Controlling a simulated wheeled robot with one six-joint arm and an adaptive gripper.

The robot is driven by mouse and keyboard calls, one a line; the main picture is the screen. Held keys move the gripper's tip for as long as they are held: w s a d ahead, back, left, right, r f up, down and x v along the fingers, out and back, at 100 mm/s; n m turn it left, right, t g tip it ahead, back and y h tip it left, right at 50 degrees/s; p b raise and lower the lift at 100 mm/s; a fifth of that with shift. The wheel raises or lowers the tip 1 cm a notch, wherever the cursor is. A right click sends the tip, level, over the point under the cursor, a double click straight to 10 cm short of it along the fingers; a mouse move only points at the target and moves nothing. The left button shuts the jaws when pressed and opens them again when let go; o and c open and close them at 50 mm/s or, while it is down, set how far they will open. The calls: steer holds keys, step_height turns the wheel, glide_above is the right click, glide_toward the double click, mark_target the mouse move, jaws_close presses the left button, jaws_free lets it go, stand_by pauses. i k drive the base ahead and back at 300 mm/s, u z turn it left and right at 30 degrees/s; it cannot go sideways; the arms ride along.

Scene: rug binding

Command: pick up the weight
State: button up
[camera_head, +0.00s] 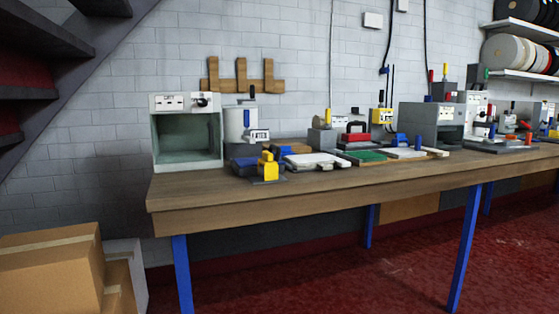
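A long wooden workbench (330,192) on blue legs runs along the wall, with many small items on it. A small yellow block-like piece on a dark flat base (268,168) sits near the bench's front left edge. I cannot tell which of these small items, if any, is the weight. My gripper is not in view.
A grey open-fronted box machine (186,133) stands at the bench's left end, beside a white cylindrical device (239,124). Cardboard boxes (50,270) are at lower left, below dark stairs (70,60). Shelves with rolls (515,50) hang at right. Red floor (390,275) is open in front.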

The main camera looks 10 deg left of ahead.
mark_target(286, 151)
steer(key=u, duration=0.5)
steer(key=i, duration=0.75)
steer(key=u, duration=0.55)
